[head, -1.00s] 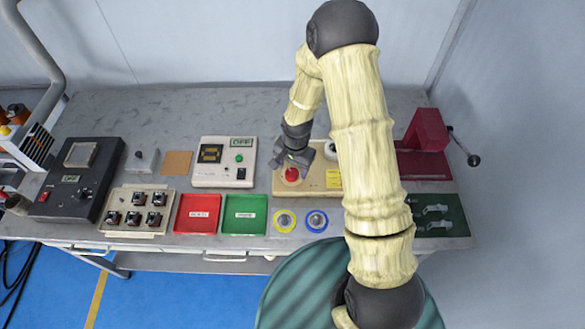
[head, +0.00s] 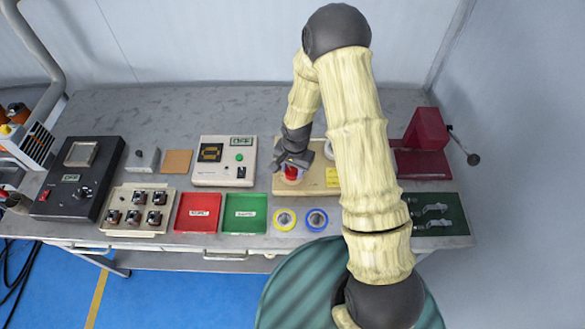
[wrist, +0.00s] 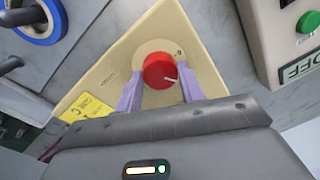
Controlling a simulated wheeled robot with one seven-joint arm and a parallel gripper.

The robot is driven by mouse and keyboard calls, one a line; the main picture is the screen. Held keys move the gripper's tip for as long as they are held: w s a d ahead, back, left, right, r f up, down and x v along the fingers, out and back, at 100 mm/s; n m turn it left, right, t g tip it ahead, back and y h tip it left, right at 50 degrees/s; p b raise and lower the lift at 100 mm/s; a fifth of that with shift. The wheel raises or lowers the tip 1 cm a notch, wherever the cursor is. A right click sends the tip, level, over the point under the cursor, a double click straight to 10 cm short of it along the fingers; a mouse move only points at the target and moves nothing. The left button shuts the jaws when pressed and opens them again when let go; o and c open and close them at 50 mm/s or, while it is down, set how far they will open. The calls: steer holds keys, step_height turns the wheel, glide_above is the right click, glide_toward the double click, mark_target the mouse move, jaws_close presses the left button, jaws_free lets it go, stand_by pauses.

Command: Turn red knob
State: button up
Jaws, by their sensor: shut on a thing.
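The red knob (wrist: 160,70) sits on a beige panel (wrist: 118,72) on the bench. It has a white pointer line on its face, pointing toward the lower right in the wrist view. My gripper (wrist: 158,88) has its two pale purple fingers on either side of the knob, shut on it. In the head view my gripper (head: 291,166) is low over the panel (head: 315,182), and the knob (head: 291,173) is partly covered by it.
A control box (head: 224,162) with a green button stands left of the panel. Red (head: 198,212) and green (head: 245,213) trays and yellow (head: 285,220) and blue (head: 317,220) rings lie in front. A red press (head: 425,135) stands to the right.

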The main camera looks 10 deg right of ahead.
mark_target(295, 170)
steer(key=n, duration=0.5)
steer(key=shift+w+n+b, duration=0.1)
steer(key=shift+n+b, duration=0.2)
steer(key=shift+b, duration=0.1)
steer(key=n, duration=0.6)
steer(key=shift+g, duration=0.3)
steer(key=o, duration=1)
steer(key=shift+c, duration=0.2)
step_height(295, 170, up, 17)
steer(key=b, duration=0.1)
steer(key=shift+w+d+r+b, duration=0.2)
steer(key=shift+w+d+b, duration=0.05)
steer(key=shift+d+b, duration=0.15)
